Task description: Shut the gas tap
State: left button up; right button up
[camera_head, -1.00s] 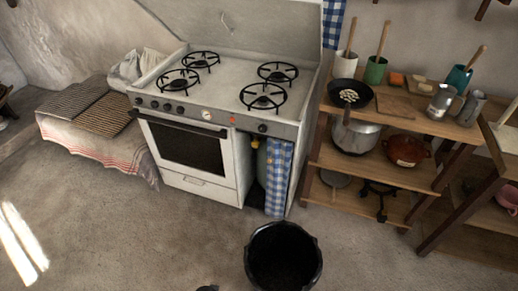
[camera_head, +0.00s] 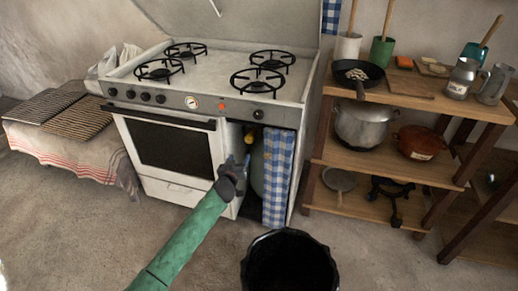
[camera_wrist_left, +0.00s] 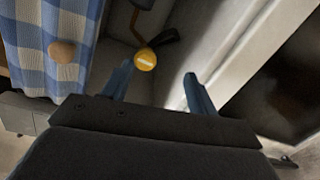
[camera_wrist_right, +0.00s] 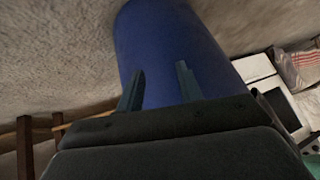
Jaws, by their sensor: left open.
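The gas tap, a round yellow knob with a pale bar across its face (camera_wrist_left: 145,60), shows in the left wrist view inside the stove's open side compartment. A dark piece sticks out behind it. My left gripper (camera_head: 247,160) is at the compartment's opening beside the checked curtain. Its fingers (camera_wrist_left: 157,77) are apart, with the knob beyond the tips and nearer the left finger; I see no grip on it. A greenish gas bottle (camera_head: 257,178) stands in the compartment, mostly hidden. My right gripper (camera_wrist_right: 160,70) is open and empty, facing a blue cylinder.
A black bucket (camera_head: 290,265) stands on the floor in front. Shelves with pots (camera_head: 360,122) stand right of the white stove (camera_head: 200,102). The blue cylinder (camera_wrist_right: 170,50) is close to my right gripper.

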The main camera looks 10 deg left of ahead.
aim_at(248, 141)
pick_arm(q)
jog(key=shift+t+h, duration=0.5)
jog(key=shift+w+d+r+b, duration=0.25)
jog(key=shift+w+r, duration=0.2)
jog(key=shift+w, duration=1.35)
jog(key=shift+w+d+r+b, duration=0.15)
jog(key=shift+w+r, duration=0.25)
jog(key=shift+w, duration=1.35)
jog(key=shift+w+d+r+b, duration=0.15)
jog(key=shift+w+d+r, duration=0.25)
jog(key=shift+w, duration=1.4)
jog(key=shift+a, duration=0.1)
jog(key=c, duration=1)
